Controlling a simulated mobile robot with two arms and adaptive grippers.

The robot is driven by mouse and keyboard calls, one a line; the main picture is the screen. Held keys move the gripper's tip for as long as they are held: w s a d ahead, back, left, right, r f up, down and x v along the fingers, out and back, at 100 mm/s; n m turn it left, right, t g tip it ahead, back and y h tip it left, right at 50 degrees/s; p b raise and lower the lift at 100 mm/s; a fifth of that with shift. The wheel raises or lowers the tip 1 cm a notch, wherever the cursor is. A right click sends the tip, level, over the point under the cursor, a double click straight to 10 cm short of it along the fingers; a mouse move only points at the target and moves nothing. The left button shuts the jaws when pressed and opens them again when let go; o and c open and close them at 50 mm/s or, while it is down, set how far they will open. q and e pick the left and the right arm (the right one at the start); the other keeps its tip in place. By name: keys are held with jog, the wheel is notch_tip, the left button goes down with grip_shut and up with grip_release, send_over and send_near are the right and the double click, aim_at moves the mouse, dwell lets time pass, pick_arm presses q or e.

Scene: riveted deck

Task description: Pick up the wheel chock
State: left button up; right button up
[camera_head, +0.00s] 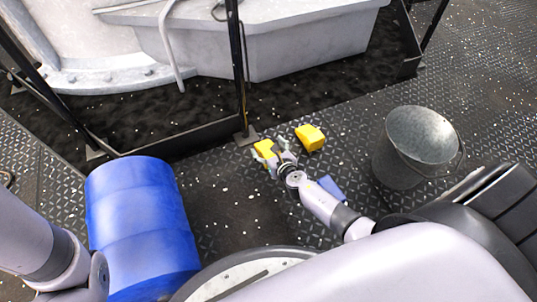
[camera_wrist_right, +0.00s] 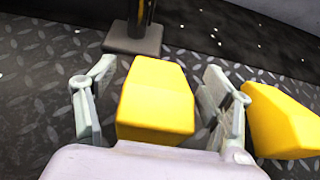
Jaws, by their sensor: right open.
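Two yellow wheel chocks lie on the riveted deck. One wheel chock (camera_head: 264,149) is at my right gripper (camera_head: 277,157); in the right wrist view this chock (camera_wrist_right: 156,98) sits between the two open fingers of the right gripper (camera_wrist_right: 153,100), with a small gap showing on each side. The second wheel chock (camera_head: 310,138) lies just to the right; in the right wrist view it (camera_wrist_right: 284,122) is outside the right finger, close to it. The near end of the first chock is hidden behind the gripper body. My left gripper is out of view.
A black frame post with a foot plate (camera_head: 246,136) stands just beyond the chocks, and its foot (camera_wrist_right: 133,40) shows in the wrist view. A blue barrel (camera_head: 143,225) stands at left, a metal bucket (camera_head: 402,165) at right. A blue object (camera_head: 331,188) lies beside my right arm.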

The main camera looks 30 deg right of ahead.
jog(key=shift+c, duration=0.4)
jog(key=shift+r, duration=0.1)
jog(key=c, duration=1.3)
